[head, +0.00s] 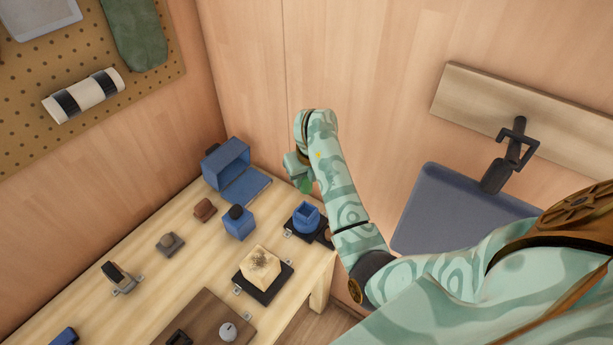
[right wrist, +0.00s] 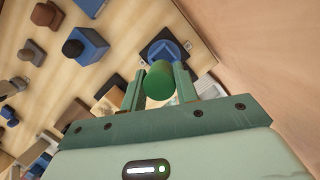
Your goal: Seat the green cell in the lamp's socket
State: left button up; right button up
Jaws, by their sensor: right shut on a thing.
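The green cell (right wrist: 160,82) is a short cylinder held between the two fingers of my right gripper (right wrist: 158,90) in the right wrist view. In the head view, my right gripper (head: 299,172) hangs above the table's far right end, with the green cell (head: 306,186) at its tip. Just below and beyond it is a blue open-topped piece on a dark base (head: 306,217), which looks like the lamp's socket; it also shows in the right wrist view (right wrist: 178,44). The cell is apart from it, in the air. My left gripper is not in view.
On the wooden table (head: 150,265) stand an open blue box (head: 226,160), a blue block with a dark knob (head: 239,223), a pale block on a black base (head: 260,265) and several small items. A wall rises close behind the table's far end.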

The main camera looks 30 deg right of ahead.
aim_at(306, 190)
jog(key=shift+f+b, duration=1.9)
jog(key=shift+f, duration=0.6)
jog(key=shift+f+b, duration=1.25)
jog(key=shift+f, duration=0.4)
jog(key=shift+f+b, duration=0.9)
jog(key=shift+f, duration=0.35)
jog(key=o, duration=1.2)
jog(key=shift+r, duration=0.1)
